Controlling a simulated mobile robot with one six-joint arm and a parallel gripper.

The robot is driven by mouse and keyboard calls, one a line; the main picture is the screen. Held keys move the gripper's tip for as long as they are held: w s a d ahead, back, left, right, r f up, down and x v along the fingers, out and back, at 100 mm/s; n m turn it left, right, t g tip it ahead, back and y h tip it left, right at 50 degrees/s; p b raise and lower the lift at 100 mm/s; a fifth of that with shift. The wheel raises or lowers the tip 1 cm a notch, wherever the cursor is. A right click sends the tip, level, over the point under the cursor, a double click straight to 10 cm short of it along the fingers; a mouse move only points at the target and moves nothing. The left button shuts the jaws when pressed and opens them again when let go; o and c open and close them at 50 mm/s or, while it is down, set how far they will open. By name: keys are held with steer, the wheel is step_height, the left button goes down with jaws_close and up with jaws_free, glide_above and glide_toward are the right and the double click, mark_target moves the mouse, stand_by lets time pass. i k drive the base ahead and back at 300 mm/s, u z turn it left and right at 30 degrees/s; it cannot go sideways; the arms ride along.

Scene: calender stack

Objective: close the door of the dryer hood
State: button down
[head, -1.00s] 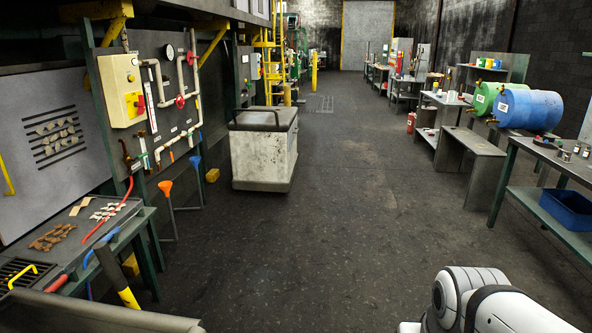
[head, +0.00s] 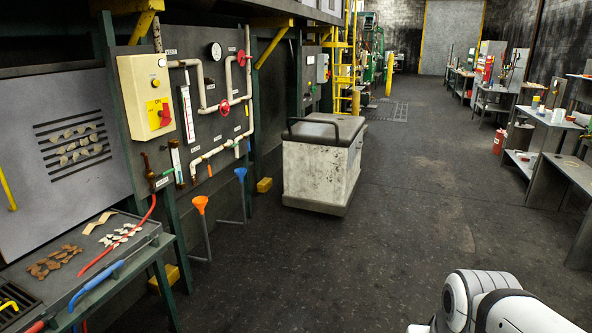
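A grey panel (head: 95,190) with dark louvre slots and a yellow bar handle (head: 7,190) stands at the far left in the head view. It looks like the dryer hood door, but no label confirms this. Its left edge is cut off, and I cannot tell whether it is open or shut. My gripper is out of view; only a white and grey part of my arm shows at the bottom right, well away from the panel.
A bench (head: 135,268) with tools and scraps stands before the panel. A control box (head: 146,97) and pipes are on the wall beside it. Funnels on stands (head: 200,206) and a lidded bin (head: 318,172) stand farther along. The middle floor is clear; benches line the right.

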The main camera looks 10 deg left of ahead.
mark_target(63, 164)
steer(key=u, duration=0.95)
steer(key=i, duration=1.1)
steer(key=u, duration=1.2)
steer(key=i, duration=1.95)
steer(key=u, duration=0.3)
